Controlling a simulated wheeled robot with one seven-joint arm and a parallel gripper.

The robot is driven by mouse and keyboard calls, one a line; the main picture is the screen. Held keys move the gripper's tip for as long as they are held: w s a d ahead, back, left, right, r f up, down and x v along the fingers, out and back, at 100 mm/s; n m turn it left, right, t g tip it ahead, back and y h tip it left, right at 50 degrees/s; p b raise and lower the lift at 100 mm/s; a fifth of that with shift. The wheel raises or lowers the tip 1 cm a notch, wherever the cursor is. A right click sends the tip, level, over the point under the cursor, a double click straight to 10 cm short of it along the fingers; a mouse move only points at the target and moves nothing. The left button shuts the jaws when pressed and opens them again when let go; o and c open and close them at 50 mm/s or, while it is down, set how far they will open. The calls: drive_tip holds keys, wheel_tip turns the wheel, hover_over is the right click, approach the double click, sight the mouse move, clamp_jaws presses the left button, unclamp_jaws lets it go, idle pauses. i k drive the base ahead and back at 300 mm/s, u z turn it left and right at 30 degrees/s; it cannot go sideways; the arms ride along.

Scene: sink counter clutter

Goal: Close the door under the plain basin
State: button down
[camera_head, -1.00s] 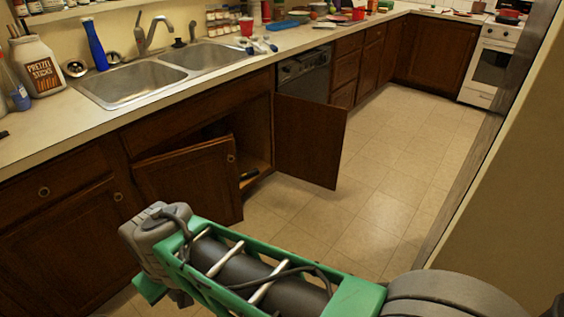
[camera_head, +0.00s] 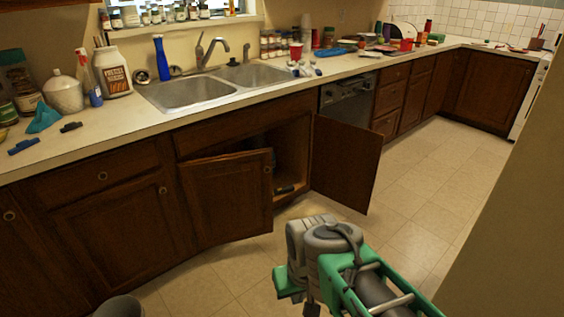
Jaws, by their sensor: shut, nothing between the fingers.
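The sink has a left basin (camera_head: 188,94) and a right basin (camera_head: 256,75), both bare steel and similar, so I cannot tell which is the plain one. Below it, the left cabinet door (camera_head: 228,198) stands partly open, tilted out from its left side, with a round knob near its upper right corner. The right cabinet door (camera_head: 345,163) is swung wide open toward the floor. The dark cabinet inside (camera_head: 290,160) shows between them. My arm's grey joint and green link are at the bottom, in front of the doors. My gripper's fingers do not show.
A grey round bin-like object (camera_head: 118,307) is cut off at the bottom left. The tiled floor (camera_head: 420,205) is clear to the right of the open door. A dishwasher (camera_head: 347,100) stands behind that door. A wall edge (camera_head: 520,200) closes off the right. The counter is cluttered.

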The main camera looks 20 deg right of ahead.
sight(228, 199)
drive_tip(key=z, duration=0.15)
drive_tip(key=i, duration=0.75)
drive_tip(key=u, duration=0.85)
drive_tip(key=i, duration=0.45)
drive_tip(key=u, duration=0.5)
